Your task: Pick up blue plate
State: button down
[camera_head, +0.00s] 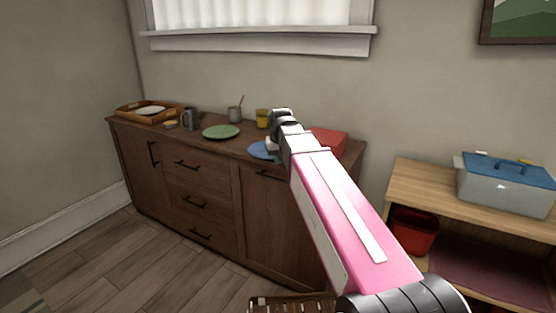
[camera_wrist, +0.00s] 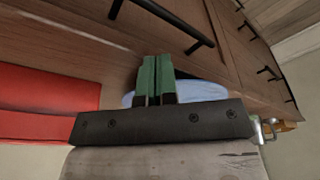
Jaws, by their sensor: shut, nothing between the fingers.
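The blue plate (camera_head: 260,150) lies on top of the brown wooden cabinet, near its front edge, partly hidden by my arm in the head view. In the wrist view the blue plate (camera_wrist: 200,91) shows on both sides of my fingers. My gripper (camera_wrist: 157,80) is shut, its two green fingers side by side with nothing between them. The fingers overlap the plate in the picture; I cannot tell whether they touch it. In the head view the fingertips are not clear behind my wrist.
The cabinet (camera_head: 215,185) also holds a green plate (camera_head: 221,132), a wooden tray (camera_head: 130,113), a dark mug (camera_head: 190,119), a grey cup (camera_head: 235,114), a yellow cup (camera_head: 262,118) and a red box (camera_head: 330,142) right of my arm. A shelf (camera_head: 410,190) stands at the right.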

aim_at(270, 157)
jog(key=s+d+r, duration=0.2)
jog(key=s, duration=0.9)
jog(key=w+a+g, duration=0.1)
jog(key=w, duration=0.4)
jog(key=w+a, duration=0.2)
jog(key=w, duration=0.4)
jog(key=w+a+g, duration=0.1)
jog(key=w+a, duration=0.1)
jog(key=w, duration=0.3)
jog(key=shift+w+f+m+g+h, duration=0.15)
jog(key=shift+f+m+g+h, duration=0.15)
jog(key=shift+s+f, duration=0.25)
jog(key=shift+f, duration=0.5)
jog(key=shift+d, duration=0.1)
